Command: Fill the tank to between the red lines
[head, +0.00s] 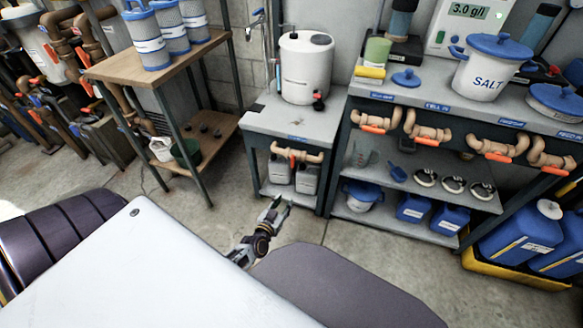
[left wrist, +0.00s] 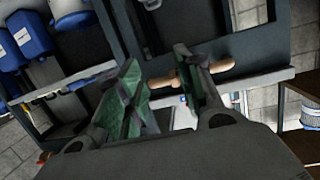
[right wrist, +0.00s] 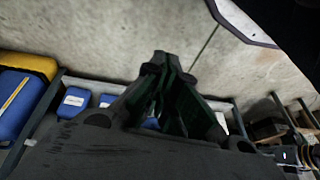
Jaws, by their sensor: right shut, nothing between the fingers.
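The white tank (head: 305,72) stands on the grey stand (head: 290,122) by the wall, with a thin red line across its side and a small red-and-black valve (head: 318,100) low at its right. The water level inside cannot be seen. A wall tap (head: 257,22) is left of the tank, above it. My left gripper (head: 277,207) is low in front of the stand. The left wrist view shows the left gripper (left wrist: 158,66) open and empty, with a tan pipe fitting (left wrist: 221,66) beyond its fingers. My right gripper (right wrist: 164,62) is shut and empty, pointing over the floor.
The tan pipe with an orange handle (head: 297,155) is under the stand's top, above grey jugs (head: 307,178). A wooden rack (head: 165,65) is left. A shelf bench (head: 425,96) with a salt tub (head: 487,78) is right. Blue canisters (head: 510,243) stand front right.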

